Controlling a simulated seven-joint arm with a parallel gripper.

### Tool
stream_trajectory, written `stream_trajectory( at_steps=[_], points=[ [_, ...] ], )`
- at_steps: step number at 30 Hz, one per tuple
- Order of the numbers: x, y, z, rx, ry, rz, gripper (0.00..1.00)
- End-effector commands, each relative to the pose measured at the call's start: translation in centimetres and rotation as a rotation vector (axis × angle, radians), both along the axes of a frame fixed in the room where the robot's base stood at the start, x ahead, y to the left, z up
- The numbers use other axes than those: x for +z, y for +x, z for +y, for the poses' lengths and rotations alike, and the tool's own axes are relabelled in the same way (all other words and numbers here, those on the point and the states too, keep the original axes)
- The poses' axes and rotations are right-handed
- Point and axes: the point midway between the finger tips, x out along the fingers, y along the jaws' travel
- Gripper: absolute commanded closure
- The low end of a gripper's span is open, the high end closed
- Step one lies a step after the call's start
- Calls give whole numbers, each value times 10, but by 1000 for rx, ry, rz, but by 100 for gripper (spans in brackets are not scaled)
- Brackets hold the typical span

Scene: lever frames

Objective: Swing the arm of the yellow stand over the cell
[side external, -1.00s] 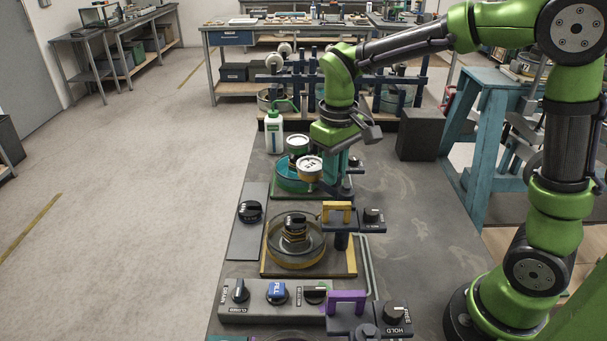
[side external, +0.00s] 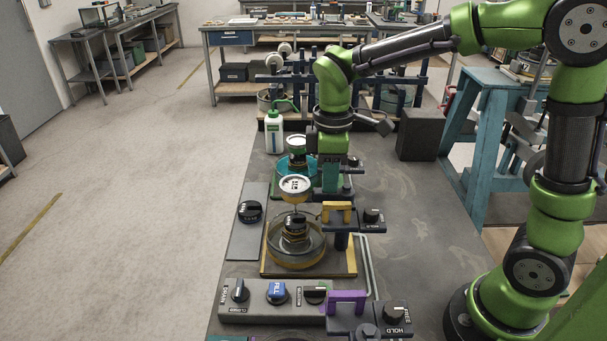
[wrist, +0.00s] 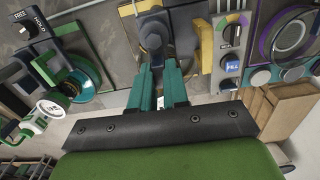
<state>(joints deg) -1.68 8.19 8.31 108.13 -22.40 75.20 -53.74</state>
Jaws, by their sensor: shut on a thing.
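The yellow stand (side external: 341,241) has a dark post and a yellow bracket (side external: 337,207) on top, right of its cell (side external: 290,262). The cell is a round clear dish with a yellow rim and a dark capped piece in the middle. A round white-topped head with a yellow underside (side external: 295,187) hangs just above that piece in the side view; exact alignment cannot be told. My gripper (side external: 330,190) is behind the bracket, its teal fingers shut on the stand's arm, which they largely hide. In the wrist view the fingers (wrist: 161,88) point at a dark post.
A purple bracket (side external: 347,302) and a knob panel (side external: 270,302) are in front. A black dial (side external: 371,216) sits right of the yellow bracket.

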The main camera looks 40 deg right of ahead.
Motion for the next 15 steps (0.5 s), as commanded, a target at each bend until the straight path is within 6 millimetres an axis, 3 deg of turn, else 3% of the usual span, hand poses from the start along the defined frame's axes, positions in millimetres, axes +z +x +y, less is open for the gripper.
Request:
stream_trajectory(
  at_steps=[15],
  points=[
    [2, -1, 2, 53, 1, -4, 100]
  ],
)
